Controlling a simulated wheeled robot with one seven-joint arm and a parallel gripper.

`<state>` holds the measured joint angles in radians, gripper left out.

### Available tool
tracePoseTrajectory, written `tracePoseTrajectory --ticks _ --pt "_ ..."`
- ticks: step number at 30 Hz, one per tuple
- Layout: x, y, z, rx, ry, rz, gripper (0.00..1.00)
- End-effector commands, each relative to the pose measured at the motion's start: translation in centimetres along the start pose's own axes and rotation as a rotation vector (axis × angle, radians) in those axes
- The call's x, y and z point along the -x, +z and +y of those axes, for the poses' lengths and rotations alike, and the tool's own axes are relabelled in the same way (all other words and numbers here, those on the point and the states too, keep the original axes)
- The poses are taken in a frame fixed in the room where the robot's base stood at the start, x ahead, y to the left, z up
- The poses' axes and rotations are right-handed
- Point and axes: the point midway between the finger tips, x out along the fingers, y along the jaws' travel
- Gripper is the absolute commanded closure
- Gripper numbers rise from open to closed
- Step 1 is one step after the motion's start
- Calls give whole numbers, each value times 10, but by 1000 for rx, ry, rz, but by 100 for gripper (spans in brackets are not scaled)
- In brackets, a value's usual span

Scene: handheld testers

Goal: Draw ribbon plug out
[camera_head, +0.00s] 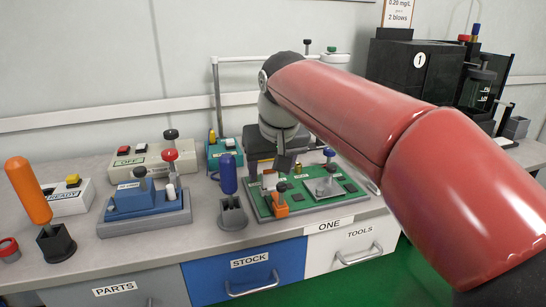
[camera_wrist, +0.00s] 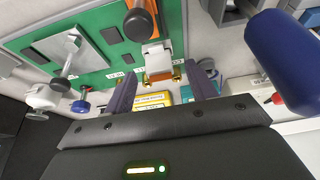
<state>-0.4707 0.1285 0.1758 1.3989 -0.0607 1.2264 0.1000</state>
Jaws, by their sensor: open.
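The green circuit board (camera_head: 318,202) lies on the bench and fills the upper left of the wrist view (camera_wrist: 95,62). In the head view my gripper (camera_head: 284,162) hangs above the board's back left; contact is not visible.
A blue-handled tool (camera_head: 228,175) stands in a grey holder left of the board. A silver plate (camera_head: 325,187) with a knob and a blue-topped post (camera_head: 328,154) are on the right. A blue fixture (camera_head: 140,200) and an orange handle (camera_head: 28,190) stand farther left.

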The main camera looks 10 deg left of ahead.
Motion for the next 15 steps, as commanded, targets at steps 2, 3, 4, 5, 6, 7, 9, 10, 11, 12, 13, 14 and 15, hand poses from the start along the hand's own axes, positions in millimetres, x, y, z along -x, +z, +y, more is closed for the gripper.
tracePoseTrajectory --ticks 2,3,4,5,6,7,9,10,11,12,13,14,15 --pt "-5 0 0 0 0 0 44" --pt "-7 0 0 0 0 0 44" --pt "-7 0 0 0 0 1 44" --pt "-8 0 0 0 0 1 44" --pt "-8 0 0 0 0 1 44" --pt "-8 0 0 0 0 1 44" --pt "-8 0 0 0 0 1 44" --pt "-8 0 0 0 0 1 44" --pt "-8 0 0 0 0 1 44" --pt "-8 0 0 0 0 1 46" --pt "-8 0 0 0 0 1 50" --pt "-8 0 0 0 0 1 54" --pt "-8 0 0 0 0 1 59"
